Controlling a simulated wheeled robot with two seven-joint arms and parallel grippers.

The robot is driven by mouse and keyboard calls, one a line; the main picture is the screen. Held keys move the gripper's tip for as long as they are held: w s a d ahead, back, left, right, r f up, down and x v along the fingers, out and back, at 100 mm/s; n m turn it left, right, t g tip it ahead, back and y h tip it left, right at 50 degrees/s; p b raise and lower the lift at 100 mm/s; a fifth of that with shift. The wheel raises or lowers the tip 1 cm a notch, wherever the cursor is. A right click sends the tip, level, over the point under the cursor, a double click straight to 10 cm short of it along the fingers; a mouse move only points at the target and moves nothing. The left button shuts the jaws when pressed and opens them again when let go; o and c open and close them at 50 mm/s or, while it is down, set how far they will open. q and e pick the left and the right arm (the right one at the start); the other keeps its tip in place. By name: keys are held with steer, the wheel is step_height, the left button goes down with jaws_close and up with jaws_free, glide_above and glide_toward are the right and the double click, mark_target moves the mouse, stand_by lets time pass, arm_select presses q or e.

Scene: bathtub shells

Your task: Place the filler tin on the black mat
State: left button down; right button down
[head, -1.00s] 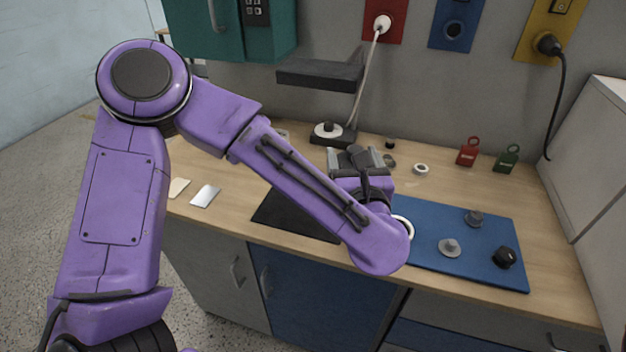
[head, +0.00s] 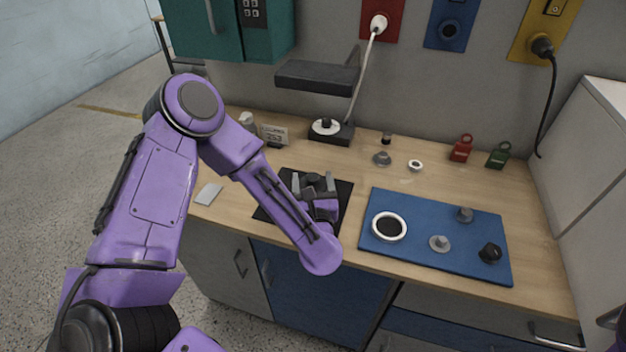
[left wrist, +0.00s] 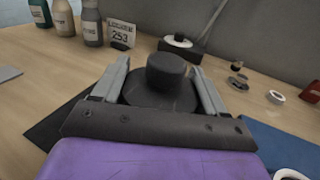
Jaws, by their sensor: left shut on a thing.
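The filler tin, a dark round piece with a knob-like top (left wrist: 165,75), sits between the fingers of my left gripper (head: 314,186). The gripper is shut on it, with one pale grey finger on each side in the left wrist view. The black mat (head: 270,208) lies flat on the wooden counter, and the gripper with the tin is over it. The mat's left part also shows in the left wrist view (left wrist: 50,126). The tin's underside is hidden, so I cannot tell whether it touches the mat. Only a sliver of my right arm shows at the head view's right edge.
A blue mat (head: 400,255) to the right holds a white ring (head: 389,226) and several small knobs. A number card (head: 274,134), a black box with a white disc (head: 328,130) and small parts stand behind. A dark shelf (head: 317,77) juts from the wall.

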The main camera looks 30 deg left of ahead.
arm_select(q)
steer(key=shift+f, duration=0.1)
steer(key=shift+c, duration=2.3)
jaws_free()
steer(key=o, duration=0.4)
steer(key=shift+r, duration=0.35)
steer(key=s+d+b, duration=0.1)
steer(key=s+d+f, duration=0.1)
steer(key=shift+s+b, duration=0.35)
steer(key=shift+b, duration=0.05)
steer(key=b+v, duration=0.1)
steer(key=v, duration=0.2)
steer(key=b+v, duration=0.1)
steer(key=v, duration=0.3)
steer(key=shift+s+d+r, duration=0.2)
steer(key=shift+d, duration=0.1)
steer(key=shift+s+d+r+b, duration=0.1)
steer(key=shift+s+d+b, duration=0.15)
steer(key=shift+s, duration=0.25)
